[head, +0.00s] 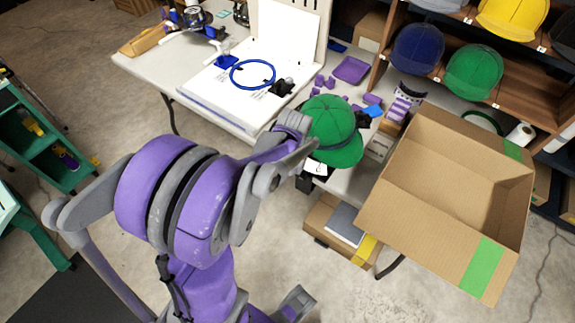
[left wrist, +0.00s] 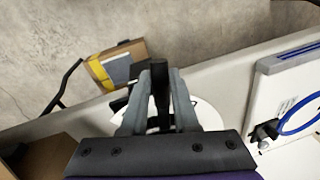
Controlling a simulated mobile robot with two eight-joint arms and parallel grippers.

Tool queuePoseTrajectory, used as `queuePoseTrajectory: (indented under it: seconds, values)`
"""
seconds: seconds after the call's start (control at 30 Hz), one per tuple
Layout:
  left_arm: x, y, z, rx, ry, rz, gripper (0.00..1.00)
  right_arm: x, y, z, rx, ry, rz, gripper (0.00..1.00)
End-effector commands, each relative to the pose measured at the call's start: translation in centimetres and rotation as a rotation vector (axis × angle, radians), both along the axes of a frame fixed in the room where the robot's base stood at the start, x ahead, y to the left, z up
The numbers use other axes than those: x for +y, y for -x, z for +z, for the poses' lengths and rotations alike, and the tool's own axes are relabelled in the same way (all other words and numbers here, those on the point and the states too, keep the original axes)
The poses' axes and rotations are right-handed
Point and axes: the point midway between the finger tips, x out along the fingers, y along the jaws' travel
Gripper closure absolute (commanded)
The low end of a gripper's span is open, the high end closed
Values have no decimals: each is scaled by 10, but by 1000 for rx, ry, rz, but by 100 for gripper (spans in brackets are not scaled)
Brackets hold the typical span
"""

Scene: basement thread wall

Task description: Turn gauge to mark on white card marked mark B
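My left gripper (head: 303,150) reaches in beside the green cap (head: 334,130) at the table's front edge. In the left wrist view its two grey fingers (left wrist: 160,90) stand close on either side of an upright black bar (left wrist: 160,88) and appear to grip it. A round white disc (left wrist: 210,117) shows behind the fingers, mostly covered. It may be the gauge face, but I cannot read a pointer or marks. A small white card (head: 315,168) shows below the cap, too small to read. My right gripper cannot be made out in either view.
A white board with a blue ring (head: 253,74) lies on the table at the left; the ring also shows in the left wrist view (left wrist: 297,122). An open cardboard box (head: 450,170) stands at the right. A smaller box (head: 335,228) is on the floor.

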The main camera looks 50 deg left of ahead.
Motion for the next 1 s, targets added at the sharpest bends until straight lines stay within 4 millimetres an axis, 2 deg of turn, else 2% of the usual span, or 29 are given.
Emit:
queuePoseTrajectory:
  seconds: [0.03, 0.17, 0.53, 0.67, 1.0]
  values:
    - [0, -1, 0, -1, 0, 1, 64, 0, 0, 0, 0, 0, 0, 50]
    - [0, 0, 0, -1, 0, 1, 42, 0, 0, 0, 0, 0, 0, 50]
    - [-1, 0, 6, -1, 0, 0, 42, 0, 0, 2, -1, 0, 0, 50]
    - [-4, 1, 25, -1, 0, 0, 42, 0, -1, 6, -2, 0, 0, 50]
    - [-14, 4, 90, -1, 0, 0, 42, 0, -2, 19, -6, 0, 0, 50]
